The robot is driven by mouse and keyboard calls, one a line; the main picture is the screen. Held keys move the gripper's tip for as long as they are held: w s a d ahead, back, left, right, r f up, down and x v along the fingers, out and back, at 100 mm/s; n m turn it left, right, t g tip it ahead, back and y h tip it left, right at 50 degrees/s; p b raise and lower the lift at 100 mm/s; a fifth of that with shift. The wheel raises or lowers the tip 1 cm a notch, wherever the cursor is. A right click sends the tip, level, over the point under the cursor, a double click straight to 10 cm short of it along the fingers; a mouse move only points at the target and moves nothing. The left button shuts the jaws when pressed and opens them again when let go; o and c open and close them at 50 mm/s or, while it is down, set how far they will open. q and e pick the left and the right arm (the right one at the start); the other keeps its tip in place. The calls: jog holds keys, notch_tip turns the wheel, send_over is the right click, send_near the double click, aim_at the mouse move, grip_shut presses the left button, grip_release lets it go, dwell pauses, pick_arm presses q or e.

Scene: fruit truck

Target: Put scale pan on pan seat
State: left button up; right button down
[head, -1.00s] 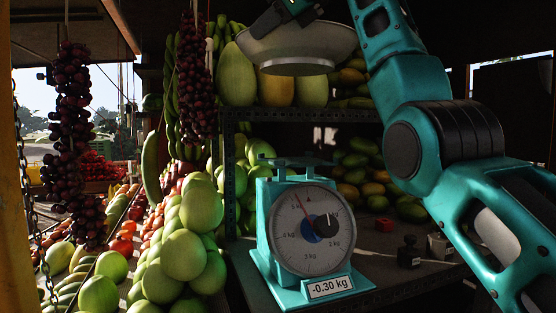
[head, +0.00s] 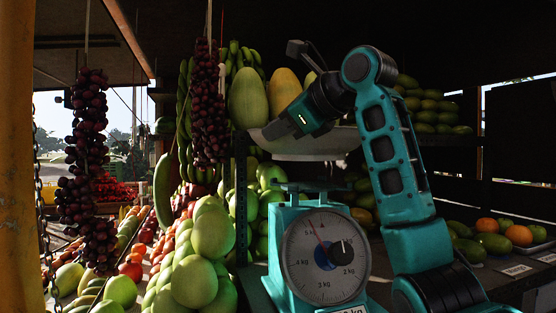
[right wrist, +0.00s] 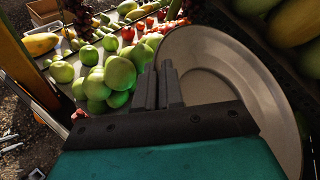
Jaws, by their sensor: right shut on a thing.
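The scale pan (head: 318,150) is a wide, shallow, pale metal dish. My right gripper (head: 272,130) is shut on its rim and holds it roughly level above the teal scale (head: 278,250). The pan seat (head: 305,187) is the flat teal top of the scale, just below the pan; a small gap seems to show between them. In the right wrist view, the pan (right wrist: 265,95) lies right of the gripper's fingers (right wrist: 163,85), and its underside and the seat are hidden. My left gripper is out of view.
Green fruit (head: 195,265) is piled close left of the scale. A shelf behind holds melons (head: 248,98). Dark fruit bunches (head: 207,100) hang at the left. Oranges and mangoes (head: 492,242) lie at the right.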

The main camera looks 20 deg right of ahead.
notch_tip(320, 180, down, 6)
jog(key=shift+r, duration=0.25)
jog(key=c, duration=1.2)
grip_release()
jog(key=shift+c, duration=0.2)
jog(key=b+v, duration=0.1)
jog(key=v, duration=1.1)
jog(key=shift+b, duration=0.3)
